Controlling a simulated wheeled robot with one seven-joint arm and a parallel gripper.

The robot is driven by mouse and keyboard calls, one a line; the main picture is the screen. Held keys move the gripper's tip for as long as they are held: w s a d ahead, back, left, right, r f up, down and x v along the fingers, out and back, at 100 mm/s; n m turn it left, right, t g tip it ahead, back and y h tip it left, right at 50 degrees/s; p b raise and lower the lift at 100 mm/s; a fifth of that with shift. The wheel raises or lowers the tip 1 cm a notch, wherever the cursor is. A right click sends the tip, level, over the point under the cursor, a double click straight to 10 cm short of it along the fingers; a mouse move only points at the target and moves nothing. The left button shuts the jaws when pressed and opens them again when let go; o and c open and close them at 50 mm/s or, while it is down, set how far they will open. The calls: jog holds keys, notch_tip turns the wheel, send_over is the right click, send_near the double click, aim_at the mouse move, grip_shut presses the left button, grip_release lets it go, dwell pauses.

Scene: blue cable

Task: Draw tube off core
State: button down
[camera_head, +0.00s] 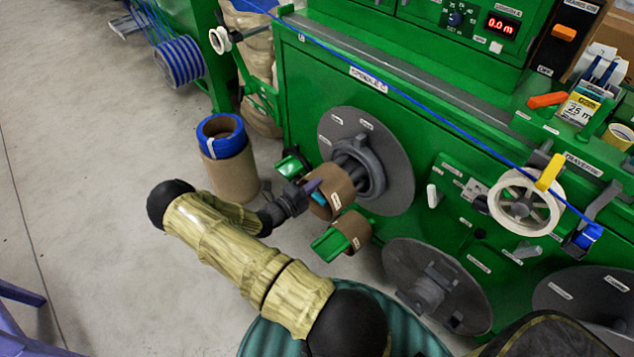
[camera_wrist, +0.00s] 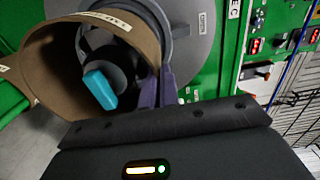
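A brown cardboard tube (camera_head: 337,187) sits around the core (camera_head: 352,162) that sticks out of the grey disc of the spindle. In the wrist view the open end of the tube (camera_wrist: 45,68) faces me, with a dark core end and a cyan block (camera_wrist: 99,89) inside it. My gripper (camera_head: 316,186) is at the near end of the tube. In the wrist view its two purple fingers (camera_wrist: 157,88) are close together at the right rim, one on each side of the tube wall, and look shut on it. Their tips are partly hidden.
A second brown tube piece (camera_head: 352,230) rests on a green holder (camera_head: 328,245) just below. A tall cardboard cylinder with blue cable (camera_head: 222,138) stands on the floor to the left. A grey disc (camera_head: 440,285) is lower right. A blue cable crosses above.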

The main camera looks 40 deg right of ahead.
jog(key=s+a, duration=0.1)
jog(key=a, duration=1.1)
jog(key=shift+p, duration=0.3)
dwell(1.2)
